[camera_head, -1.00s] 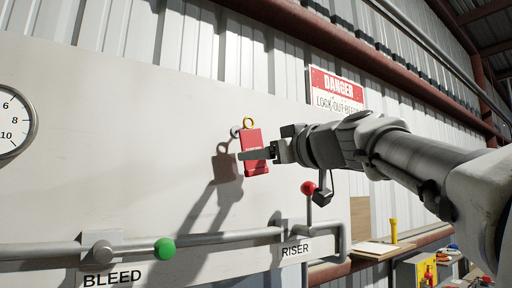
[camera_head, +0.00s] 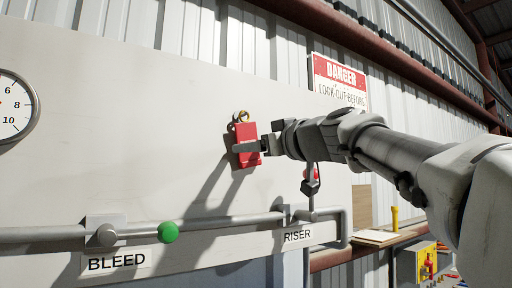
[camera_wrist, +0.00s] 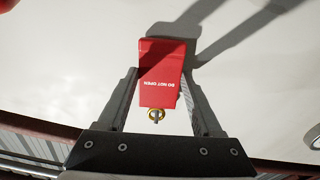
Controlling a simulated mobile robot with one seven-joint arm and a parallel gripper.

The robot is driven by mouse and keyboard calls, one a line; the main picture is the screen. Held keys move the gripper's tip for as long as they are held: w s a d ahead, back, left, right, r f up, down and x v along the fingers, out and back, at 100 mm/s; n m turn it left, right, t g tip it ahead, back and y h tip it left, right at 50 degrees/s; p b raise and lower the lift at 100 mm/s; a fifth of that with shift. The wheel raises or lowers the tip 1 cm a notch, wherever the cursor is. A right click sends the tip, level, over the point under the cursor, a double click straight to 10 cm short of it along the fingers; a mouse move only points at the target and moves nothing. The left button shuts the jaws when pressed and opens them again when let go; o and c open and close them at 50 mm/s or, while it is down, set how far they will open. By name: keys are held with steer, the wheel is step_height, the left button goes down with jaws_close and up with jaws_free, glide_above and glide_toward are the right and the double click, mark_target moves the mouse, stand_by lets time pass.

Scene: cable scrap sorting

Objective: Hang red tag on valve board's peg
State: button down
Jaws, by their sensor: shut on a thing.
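The red tag (camera_head: 247,132) is upright, close to the pale valve board (camera_head: 110,120). Its brass ring (camera_head: 243,116) is at the top in the head view. In the wrist view, the tag (camera_wrist: 160,80) shows its "DO NOT OPEN" face, with the ring (camera_wrist: 156,115) toward the gripper base. A small grey peg (camera_wrist: 156,117) shows within the ring's outline and appears to pass through it; how far is unclear. My gripper (camera_head: 247,147) is shut on the tag, one finger on each side in the wrist view (camera_wrist: 160,74).
A green-knobbed BLEED valve (camera_head: 168,232) and a grey pipe (camera_head: 235,222) run along the lower board. A gauge (camera_head: 14,105) is at left. The board around the tag is clear.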

stand_by(0.3)
jaws_free()
steer(key=r+b+v, duration=0.1)
steer(key=b+v, duration=0.5)
steer(key=v, duration=1.1)
steer(key=s+f+m+g+h, duration=0.2)
steer(key=f+m+h, duration=0.1)
steer(key=f, duration=1)
steer(key=s+d+f+m+g+h, duration=0.1)
steer(key=s+f+m+g+h, duration=0.15)
steer(key=f, duration=1.05)
steer(key=s+f+m+g+h, duration=0.2)
steer(key=f+m+g, duration=0.1)
steer(key=f, duration=1)
steer(key=s+d+f+g+h, duration=0.2)
steer(key=s+f, duration=0.5)
steer(key=f, duration=0.6)
steer(key=shift+s+d+m+h, duration=0.25)
steer(key=shift+d+m+h, duration=0.25)
steer(key=shift+d, duration=0.3)
